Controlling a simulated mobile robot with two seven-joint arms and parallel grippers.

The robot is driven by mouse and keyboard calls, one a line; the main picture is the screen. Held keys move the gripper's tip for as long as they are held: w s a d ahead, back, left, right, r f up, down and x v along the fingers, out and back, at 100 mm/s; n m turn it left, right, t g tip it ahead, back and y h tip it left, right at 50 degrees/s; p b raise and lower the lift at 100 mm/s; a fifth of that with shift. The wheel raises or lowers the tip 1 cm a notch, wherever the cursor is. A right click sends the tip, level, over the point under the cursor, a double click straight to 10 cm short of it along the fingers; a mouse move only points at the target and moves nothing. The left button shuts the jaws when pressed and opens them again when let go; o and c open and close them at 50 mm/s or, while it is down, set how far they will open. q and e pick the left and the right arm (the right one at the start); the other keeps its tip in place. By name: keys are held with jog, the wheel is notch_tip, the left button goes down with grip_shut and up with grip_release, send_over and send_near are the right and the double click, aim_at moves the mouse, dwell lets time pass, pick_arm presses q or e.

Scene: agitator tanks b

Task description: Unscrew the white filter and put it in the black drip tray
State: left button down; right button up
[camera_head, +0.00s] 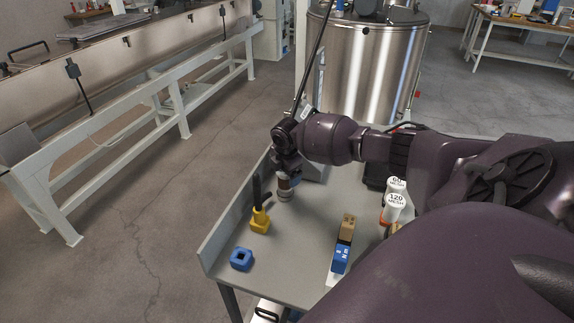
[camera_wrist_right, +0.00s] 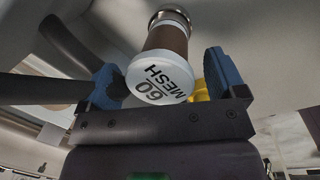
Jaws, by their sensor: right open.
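A filter with a white end marked "60 MESH" (camera_wrist_right: 158,80) shows in the wrist view, with a brown body and a metal fitting at its far end. My right gripper (camera_wrist_right: 163,82) is open, its blue-tipped fingers on either side of the white end; contact cannot be told. In the head view my right gripper (camera_head: 287,168) points down over the filter's lower part (camera_head: 285,195) at the bench. Two more white-topped pieces, marked "60 MESH" (camera_head: 396,184) and "120 MESH" (camera_head: 394,201), stand beside my right arm. My left gripper is not in view.
On the grey bench (camera_head: 290,245) are a yellow-based piece with a black upright (camera_head: 260,218), a blue block with a hole (camera_head: 241,259), a brown box (camera_head: 347,226) and a blue box (camera_head: 340,260). A steel tank (camera_head: 365,70) stands behind. My right arm hides the bench's right side.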

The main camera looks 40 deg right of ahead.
jog(key=m+p, duration=0.4)
jog(key=shift+r+g, duration=0.1)
jog(key=shift+g, duration=0.2)
jog(key=shift+m, duration=0.6)
jog(key=shift+m+h, duration=0.3)
jog(key=shift+m, duration=0.2)
jog(key=m, duration=0.3)
jog(key=shift+g, duration=0.3)
jog(key=shift+m, duration=0.4)
jog(key=c, duration=1.3)
jog(key=shift+f, duration=0.2)
